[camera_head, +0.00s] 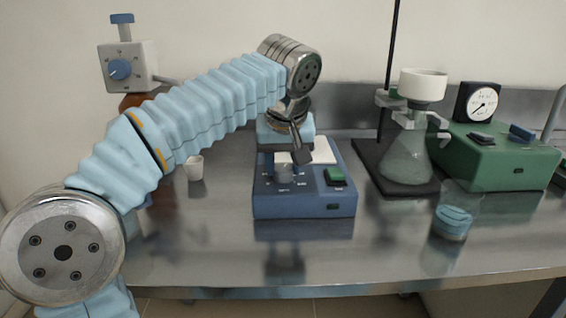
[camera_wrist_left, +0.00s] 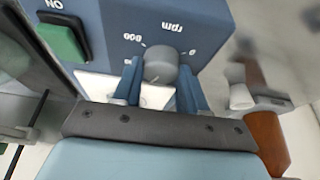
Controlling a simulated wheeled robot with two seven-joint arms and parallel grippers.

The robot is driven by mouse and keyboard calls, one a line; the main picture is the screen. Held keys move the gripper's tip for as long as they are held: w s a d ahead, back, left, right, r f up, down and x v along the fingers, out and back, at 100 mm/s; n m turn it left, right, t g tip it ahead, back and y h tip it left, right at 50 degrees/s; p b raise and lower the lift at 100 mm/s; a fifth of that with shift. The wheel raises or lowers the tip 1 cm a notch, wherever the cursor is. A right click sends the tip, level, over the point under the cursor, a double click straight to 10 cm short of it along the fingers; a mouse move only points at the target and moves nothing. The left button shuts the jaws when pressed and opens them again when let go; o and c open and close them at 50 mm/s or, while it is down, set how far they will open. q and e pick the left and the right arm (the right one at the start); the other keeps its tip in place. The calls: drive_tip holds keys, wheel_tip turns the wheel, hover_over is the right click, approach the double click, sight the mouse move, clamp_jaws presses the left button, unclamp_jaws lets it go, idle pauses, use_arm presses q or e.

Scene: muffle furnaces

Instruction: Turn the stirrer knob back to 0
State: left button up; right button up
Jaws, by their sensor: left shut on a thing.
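The blue stirrer (camera_head: 305,205) stands on the steel bench in the middle of the head view. In the wrist view, the gripper's two blue fingers (camera_wrist_left: 159,82) are shut on either side of the knob (camera_wrist_left: 160,62). The panel shows "rpm", a 0 mark (camera_wrist_left: 192,52) and a higher number, upside down. The knob's exact setting is hard to read. My right gripper is not in view.
The stirrer's green switch (camera_head: 334,176) is right of the knob. A filter flask (camera_head: 406,158), a green pump (camera_head: 500,160) and a beaker (camera_head: 454,215) stand to the right. A small white cup (camera_head: 195,168) is left. The bench front is clear.

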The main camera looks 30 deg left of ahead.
use_arm(q)
drive_tip(key=n, duration=0.2)
drive_tip(key=n+g+y, duration=0.1)
drive_tip(key=n, duration=0.2)
drive_tip(key=shift+w+d+n+g, duration=0.1)
drive_tip(key=shift+n+g, duration=0.2)
drive_tip(key=n+g, duration=0.1)
drive_tip(key=n, duration=0.1)
drive_tip(key=n+y, duration=0.1)
drive_tip(key=n, duration=0.1)
drive_tip(key=shift+n+g, duration=0.4)
drive_tip(key=o, duration=1.1)
drive_tip(key=shift+c, duration=0.2)
